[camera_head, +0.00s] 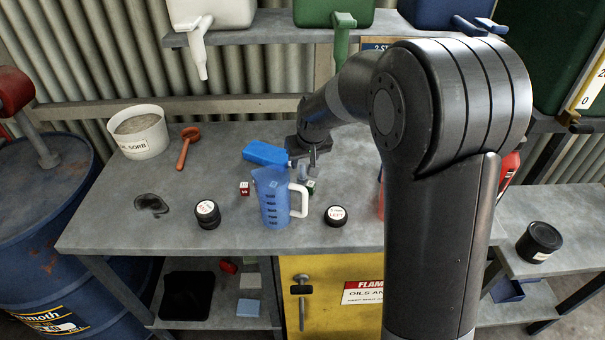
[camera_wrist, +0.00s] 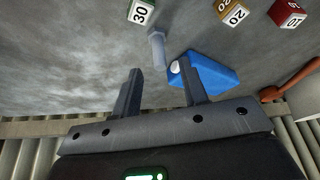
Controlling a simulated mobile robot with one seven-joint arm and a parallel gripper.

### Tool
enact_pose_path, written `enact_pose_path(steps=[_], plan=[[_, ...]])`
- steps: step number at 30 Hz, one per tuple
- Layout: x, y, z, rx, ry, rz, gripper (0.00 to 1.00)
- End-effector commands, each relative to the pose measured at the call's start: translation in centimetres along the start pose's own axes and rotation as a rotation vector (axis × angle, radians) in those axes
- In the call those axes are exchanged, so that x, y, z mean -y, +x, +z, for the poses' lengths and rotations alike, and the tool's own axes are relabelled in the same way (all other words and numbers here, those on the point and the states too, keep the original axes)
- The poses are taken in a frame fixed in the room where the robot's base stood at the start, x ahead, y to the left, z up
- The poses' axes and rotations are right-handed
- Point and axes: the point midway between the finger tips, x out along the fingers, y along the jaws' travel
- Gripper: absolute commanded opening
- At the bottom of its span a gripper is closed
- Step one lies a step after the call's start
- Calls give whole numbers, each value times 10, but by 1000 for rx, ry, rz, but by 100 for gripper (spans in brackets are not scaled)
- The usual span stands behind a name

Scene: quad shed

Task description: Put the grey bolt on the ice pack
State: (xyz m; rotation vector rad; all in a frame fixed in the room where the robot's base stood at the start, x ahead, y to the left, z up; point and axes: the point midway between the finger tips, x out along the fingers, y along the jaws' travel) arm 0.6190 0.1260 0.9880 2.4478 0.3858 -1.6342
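The grey bolt (camera_wrist: 157,45) is in the wrist view, just ahead of and roughly between my gripper's fingertips. In the head view, a small grey piece of it (camera_head: 303,173) shows behind the jug, partly hidden. The blue ice pack (camera_head: 266,153) lies on the workbench, left of my gripper (camera_head: 312,158). In the wrist view the ice pack (camera_wrist: 207,72) has a round white cap and is partly behind the right finger. My gripper (camera_wrist: 162,64) is open, its fingers apart. I see no clear contact with the bolt.
A blue measuring jug (camera_head: 272,200) with a white handle stands in front of my gripper. Black tins (camera_head: 207,214) (camera_head: 336,216) stand at the front. Bare workbench (camera_head: 110,205) lies left.

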Motion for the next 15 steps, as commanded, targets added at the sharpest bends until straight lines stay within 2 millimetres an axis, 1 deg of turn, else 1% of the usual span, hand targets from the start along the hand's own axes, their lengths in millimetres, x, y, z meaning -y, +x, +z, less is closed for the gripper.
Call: enact_pose_path(steps=[5, 9, 12, 15], plan=[[0, 15, 1, 3, 0, 0, 40], [1, 36, 3, 3, 0, 0, 40], [1, 48, 2, 3, 0, 0, 40], [1, 54, 2, 2, 0, 0, 40]])
